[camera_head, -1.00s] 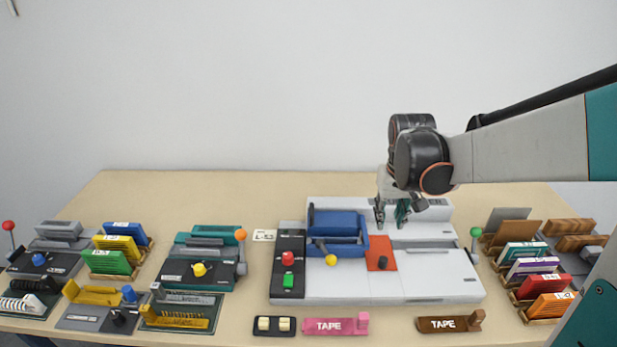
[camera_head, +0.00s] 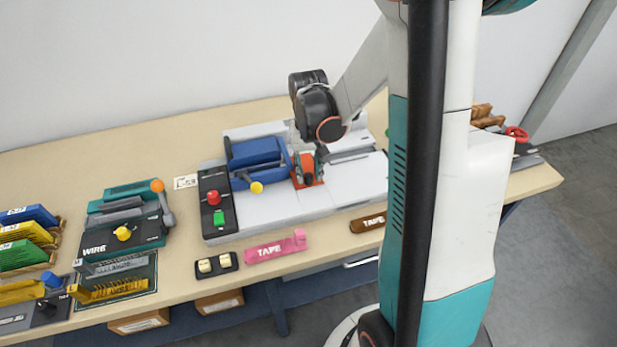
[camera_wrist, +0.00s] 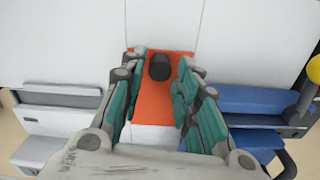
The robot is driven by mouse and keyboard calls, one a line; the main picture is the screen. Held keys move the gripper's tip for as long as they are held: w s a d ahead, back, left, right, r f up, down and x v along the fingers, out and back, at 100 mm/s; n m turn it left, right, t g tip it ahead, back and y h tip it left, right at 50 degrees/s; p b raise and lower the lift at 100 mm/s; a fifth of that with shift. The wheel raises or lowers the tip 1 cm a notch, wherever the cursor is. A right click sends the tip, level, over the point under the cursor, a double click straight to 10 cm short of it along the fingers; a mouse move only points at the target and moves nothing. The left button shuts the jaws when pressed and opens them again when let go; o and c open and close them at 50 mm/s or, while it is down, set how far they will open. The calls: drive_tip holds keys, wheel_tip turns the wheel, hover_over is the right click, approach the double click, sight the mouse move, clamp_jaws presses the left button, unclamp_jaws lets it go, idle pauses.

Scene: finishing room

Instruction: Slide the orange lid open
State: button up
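The orange lid (camera_head: 306,182) is a flat plate with a dark knob, set in the white top of the long machine. In the wrist view the lid (camera_wrist: 152,102) runs between my fingers, with its round black knob (camera_wrist: 159,67) near its far end. My gripper (camera_head: 309,166) points down over the lid, and the fingers partly hide it in the head view. In the wrist view my gripper (camera_wrist: 160,64) is open, with one green-padded finger on each side of the knob and a gap to both. A white surface shows at the lid's near end.
A blue unit (camera_head: 255,153) with a yellow-knobbed lever (camera_head: 256,187) stands just left of the lid. A black panel with a red button (camera_head: 214,198) and a green switch is farther left. Pink (camera_head: 275,248) and brown (camera_head: 368,223) tape holders lie in front.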

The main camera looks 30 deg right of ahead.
drive_tip(key=shift+f, duration=0.95)
clamp_jaws()
drive_tip(key=s+a, duration=0.1)
drive_tip(key=s, duration=0.2)
drive_tip(key=s+a, duration=0.1)
drive_tip(key=s, duration=0.3)
drive_tip(key=s+a, duration=0.1)
drive_tip(key=s, duration=0.3)
drive_tip(key=shift+a, duration=0.1)
